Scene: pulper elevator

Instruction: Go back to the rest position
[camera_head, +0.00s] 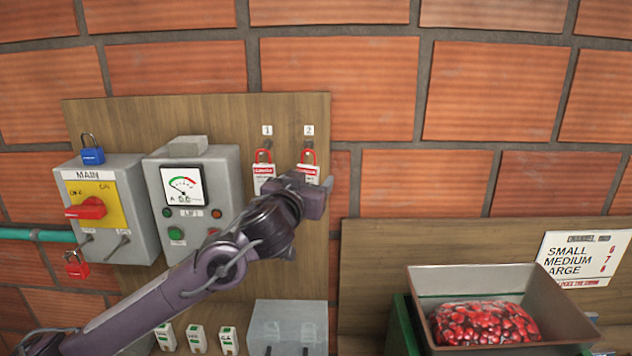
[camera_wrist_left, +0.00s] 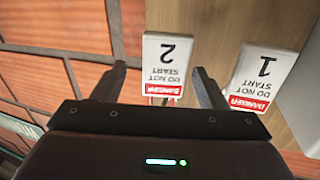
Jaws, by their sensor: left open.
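My left gripper (camera_head: 318,190) is raised in front of the wooden board, close to the second hanging danger tag. In the left wrist view the left gripper (camera_wrist_left: 160,85) is open, its two fingers spread on either side of tag 2 (camera_wrist_left: 167,62). I cannot tell whether the fingers touch the tag. Tag 1 (camera_wrist_left: 262,78) hangs beside it, outside the fingers. In the head view tag 1 (camera_head: 263,176) and tag 2 (camera_head: 309,172) hang from red padlock hasps under their number labels. My right gripper is not in view.
On the board (camera_head: 220,110) are the main switch box (camera_head: 130,220) with a blue padlock (camera_head: 92,154) and red padlock (camera_head: 76,265), and the lift box (camera_head: 222,168) with a gauge. A clear box (camera_head: 287,318) sits below. A hopper (camera_head: 480,280) of red cherries stands right.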

